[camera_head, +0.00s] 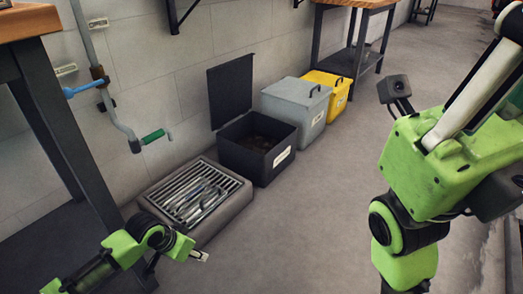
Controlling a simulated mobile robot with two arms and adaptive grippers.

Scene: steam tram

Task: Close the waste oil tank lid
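A black bin (257,168) stands on the floor against the wall. Its black lid (231,92) stands up at the back, so the bin is open, with a dark inside. It is the only open bin and looks like the waste oil tank; its white label is too small to read. My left arm comes in at the bottom left, and its end (199,256) is in front of the grated box, apart from the bin. Whether its fingers are open is unclear. My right arm fills the right side, away from the bin; its gripper fingers do not show.
A grey bin (296,106) and a yellow bin (327,92), both shut, stand beyond the black bin. A low box with a metal grate (190,194) stands nearer. Tables stand left and behind. Floor at centre is clear.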

